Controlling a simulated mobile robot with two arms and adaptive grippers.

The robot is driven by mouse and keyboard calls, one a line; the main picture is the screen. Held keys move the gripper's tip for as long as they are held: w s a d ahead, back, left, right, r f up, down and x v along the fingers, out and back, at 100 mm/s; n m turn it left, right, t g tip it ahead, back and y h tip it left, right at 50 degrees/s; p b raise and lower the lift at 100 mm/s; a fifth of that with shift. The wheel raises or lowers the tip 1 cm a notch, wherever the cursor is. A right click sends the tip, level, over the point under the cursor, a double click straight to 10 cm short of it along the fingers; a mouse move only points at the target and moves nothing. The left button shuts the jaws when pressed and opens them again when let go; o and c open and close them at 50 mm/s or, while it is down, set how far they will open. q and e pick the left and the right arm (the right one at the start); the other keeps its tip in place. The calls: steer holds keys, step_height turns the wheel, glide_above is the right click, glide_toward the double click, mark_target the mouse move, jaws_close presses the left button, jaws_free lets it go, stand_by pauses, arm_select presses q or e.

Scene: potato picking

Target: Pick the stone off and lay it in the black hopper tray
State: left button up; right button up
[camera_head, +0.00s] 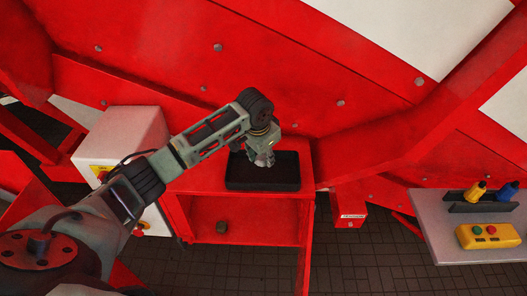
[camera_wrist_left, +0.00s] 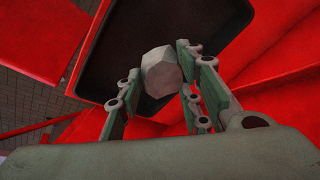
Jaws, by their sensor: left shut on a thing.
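The black hopper tray (camera_head: 262,184) sits on top of a red stand in the middle of the head view. My left gripper (camera_head: 264,160) is over the tray, pointing down. In the left wrist view my left gripper (camera_wrist_left: 160,85) is shut on a pale grey, faceted stone (camera_wrist_left: 161,66). The stone also shows as a small grey lump below the fingers in the head view (camera_head: 265,161). The dark tray (camera_wrist_left: 124,50) lies behind the stone in the wrist view. I cannot tell the exact height of the stone above the tray floor. My right gripper is not in view.
A white box (camera_head: 121,143) stands to the left. A grey side table (camera_head: 450,240) with a yellow button box (camera_head: 488,236) is at the right. Red machine panels rise behind the tray.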

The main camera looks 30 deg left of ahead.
arm_select(q)
steer(key=shift+s+r, duration=0.25)
steer(key=shift+s, duration=0.05)
steer(key=o, duration=1.1)
steer(key=shift+s, duration=0.1)
steer(key=shift+o, duration=1.1)
steer(key=shift+f, duration=0.1)
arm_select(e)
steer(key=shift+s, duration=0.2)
arm_select(q)
steer(key=v, duration=1.2)
